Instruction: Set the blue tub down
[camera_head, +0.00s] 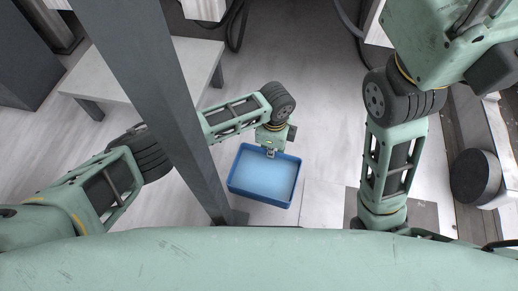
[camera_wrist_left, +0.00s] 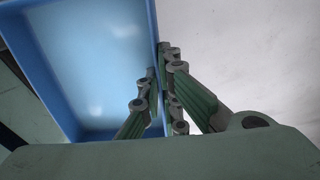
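The blue tub (camera_head: 264,176) is an open, empty, rectangular tub with a lighter blue inside, near the middle of the head view. My left gripper (camera_head: 270,153) is at the tub's far rim. In the left wrist view the tub (camera_wrist_left: 95,60) fills the upper left, and the left gripper (camera_wrist_left: 158,75) has its fingers on both sides of one tub wall, shut on it. The tub looks roughly level. I cannot tell whether its underside touches anything. My right arm is on the right of the head view, but its fingers do not show.
A pale low table (camera_head: 150,75) stands at the upper left. A grey post (camera_head: 150,90) crosses in front of my left arm. Pale floor (camera_head: 325,125) lies open right of the tub. A dark round object (camera_head: 474,177) is at the far right.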

